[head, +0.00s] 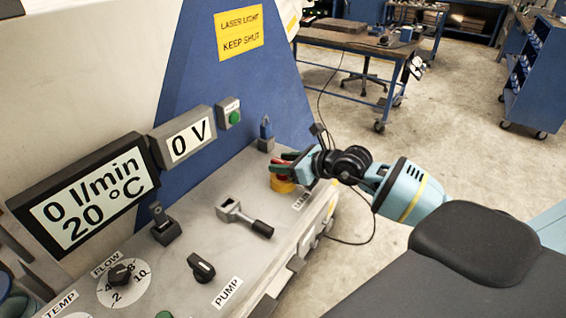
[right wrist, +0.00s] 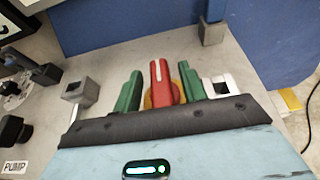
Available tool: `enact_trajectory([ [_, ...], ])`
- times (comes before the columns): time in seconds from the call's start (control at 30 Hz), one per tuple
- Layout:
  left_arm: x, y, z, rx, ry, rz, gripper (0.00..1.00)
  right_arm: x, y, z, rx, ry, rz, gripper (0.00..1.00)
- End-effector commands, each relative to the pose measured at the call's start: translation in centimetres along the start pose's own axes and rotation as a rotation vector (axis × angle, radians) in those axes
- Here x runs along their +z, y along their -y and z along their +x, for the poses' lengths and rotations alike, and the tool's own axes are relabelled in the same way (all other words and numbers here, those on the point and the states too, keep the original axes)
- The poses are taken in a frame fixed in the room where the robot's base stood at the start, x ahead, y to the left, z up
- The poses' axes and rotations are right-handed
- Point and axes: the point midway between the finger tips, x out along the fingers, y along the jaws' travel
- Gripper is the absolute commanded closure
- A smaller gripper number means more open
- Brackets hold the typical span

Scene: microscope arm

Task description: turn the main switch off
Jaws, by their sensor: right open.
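The main switch appears as a red handle with a pale line (right wrist: 160,82) on a yellow round base (head: 283,185), near the far right end of the grey console. My right gripper (head: 286,165) is over it. In the right wrist view the right gripper's green fingers (right wrist: 160,70) are open, one on each side of the red handle, with a small gap visible on both sides. The handle points away from the gripper's palm in that view. The lower part of the base is hidden by the gripper.
The console (head: 190,235) carries a lever with a black handle (head: 245,217), a PUMP knob (head: 201,267), a FLOW dial (head: 121,273) and a small blue-topped post (head: 266,133) behind the switch. Displays (head: 85,194) read 0 l/min, 20 °C and 0 V. Open floor lies right.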

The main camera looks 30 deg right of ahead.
Motion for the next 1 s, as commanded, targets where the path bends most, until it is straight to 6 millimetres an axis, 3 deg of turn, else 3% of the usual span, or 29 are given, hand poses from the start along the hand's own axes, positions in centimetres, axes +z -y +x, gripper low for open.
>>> enact_trajectory([
  [0.37,-0.09,0.06,0.02,0.0,-0.002,0.003,0.24,0.03,-0.03,0.37,0.0,0.0,-0.001,0.59],
  [0.67,-0.12,0.05,0.02,0.0,-0.002,0.003,0.24,0.03,-0.03,0.35,0.001,0.0,-0.001,0.99],
  [1.0,0.25,0.02,0.09,0.001,0.004,0.001,0.24,-0.09,-0.03,0.39,0.006,-0.001,-0.002,1.0],
])
